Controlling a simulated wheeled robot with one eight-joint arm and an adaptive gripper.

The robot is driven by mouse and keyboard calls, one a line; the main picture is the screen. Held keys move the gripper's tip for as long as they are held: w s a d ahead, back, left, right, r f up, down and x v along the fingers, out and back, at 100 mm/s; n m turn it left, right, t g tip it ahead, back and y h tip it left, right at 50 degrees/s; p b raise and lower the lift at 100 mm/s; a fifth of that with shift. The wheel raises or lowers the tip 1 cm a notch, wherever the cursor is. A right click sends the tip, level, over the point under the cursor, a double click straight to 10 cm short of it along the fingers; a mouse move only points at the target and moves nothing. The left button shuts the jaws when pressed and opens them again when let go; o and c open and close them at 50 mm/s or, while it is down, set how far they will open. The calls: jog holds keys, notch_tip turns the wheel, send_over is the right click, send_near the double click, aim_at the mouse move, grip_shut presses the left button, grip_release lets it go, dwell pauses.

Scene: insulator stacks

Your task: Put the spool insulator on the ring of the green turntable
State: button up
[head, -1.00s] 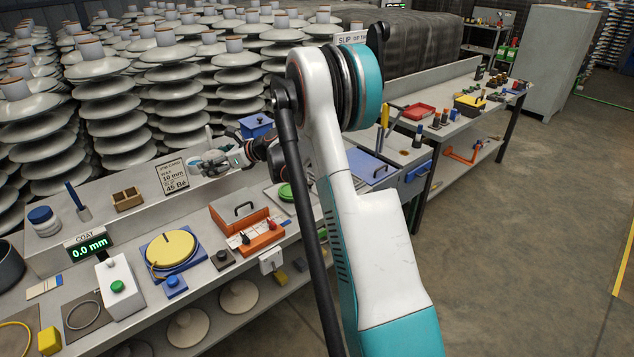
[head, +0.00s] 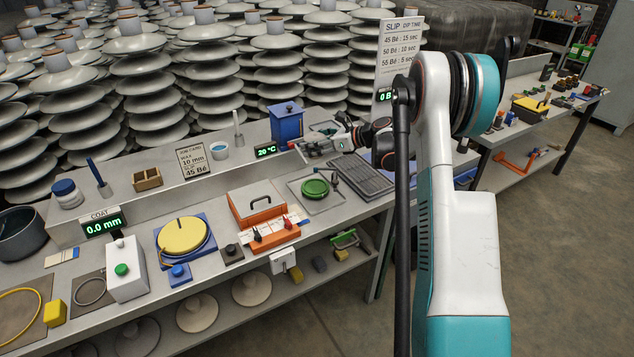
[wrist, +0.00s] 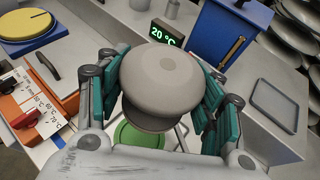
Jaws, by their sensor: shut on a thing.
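My gripper (wrist: 165,100) is shut on the pale grey spool insulator (wrist: 165,72), which sits between the teal finger pads in the wrist view. In the head view my gripper (head: 330,145) is at the back right of the bench, near the blue box; the spool is hard to make out there. The green turntable (head: 315,187) is a small green disc on a grey plate, in front of and below my gripper. In the wrist view the green turntable (wrist: 138,136) shows below the spool, partly hidden by it and my gripper. Its ring cannot be made out clearly.
A blue box (head: 287,124) and a 20 °C display (head: 266,151) stand on the back ledge. An orange box (head: 256,204) lies left of the turntable, with a yellow disc (head: 182,234) beyond. A dark ribbed tray (head: 358,176) lies to its right.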

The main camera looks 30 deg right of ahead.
notch_tip(320, 180, down, 14)
jog(key=b, duration=0.3)
jog(key=shift+b, duration=0.35)
jog(key=o, duration=1)
jog(key=shift+f, duration=0.15)
jog(key=shift+o, duration=0.5)
jog(key=shift+s+d+r, duration=0.1)
jog(key=shift+s+r, duration=0.1)
jog(key=shift+r, duration=0.15)
jog(key=p+v, duration=0.3)
jog(key=v, duration=0.8)
jog(key=shift+s, duration=0.2)
jog(key=shift+d, duration=0.15)
